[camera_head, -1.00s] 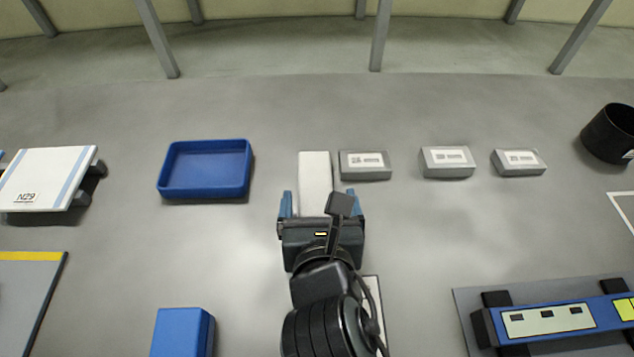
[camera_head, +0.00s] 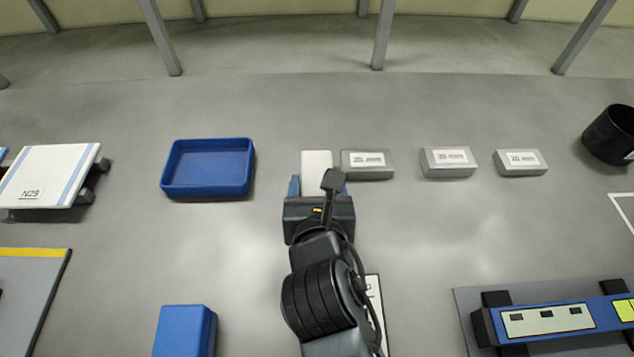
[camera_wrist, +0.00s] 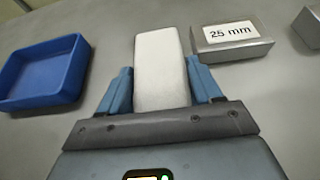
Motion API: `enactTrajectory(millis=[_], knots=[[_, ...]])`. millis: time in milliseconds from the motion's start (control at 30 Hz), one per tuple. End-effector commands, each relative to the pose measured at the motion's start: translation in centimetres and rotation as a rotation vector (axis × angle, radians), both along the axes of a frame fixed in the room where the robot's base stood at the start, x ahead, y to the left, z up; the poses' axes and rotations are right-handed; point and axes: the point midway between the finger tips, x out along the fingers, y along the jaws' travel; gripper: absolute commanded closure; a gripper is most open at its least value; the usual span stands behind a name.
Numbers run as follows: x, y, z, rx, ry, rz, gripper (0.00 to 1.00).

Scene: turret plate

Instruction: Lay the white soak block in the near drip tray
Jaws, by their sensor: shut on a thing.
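The white soak block (camera_head: 317,161) is a pale oblong in the middle of the head view, pointing away from me. My gripper (camera_head: 320,184) is shut on the block's nearer part, with a blue finger along each side. In the wrist view the block (camera_wrist: 160,64) stands out beyond the fingertips of my gripper (camera_wrist: 158,78); its near end is hidden by the gripper body. An open, empty blue drip tray (camera_head: 208,192) lies to the left of the block, apart from it. I cannot tell whether the block touches the floor surface.
Grey labelled blocks (camera_head: 367,172) stand in a row to the right, the nearest close beside the white block. A blue box (camera_head: 184,331) is at the lower left, a white N29 plate (camera_head: 48,174) at far left. Bare surface lies between block and tray.

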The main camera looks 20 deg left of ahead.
Motion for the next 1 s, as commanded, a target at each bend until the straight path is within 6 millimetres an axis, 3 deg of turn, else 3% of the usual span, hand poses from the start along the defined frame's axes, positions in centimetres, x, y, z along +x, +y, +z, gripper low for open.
enactTrajectory(millis=[233,567,833,1000], knots=[[0.0,0.0,0.0,0.000,0.000,0.000,0.72],[0.0,0.0,0.6,0.002,-0.001,0.000,0.72],[0.1,-0.1,4.6,0.004,-0.004,-0.003,0.72],[-2.0,-3.9,6.6,0.003,-0.001,-0.003,0.72]])
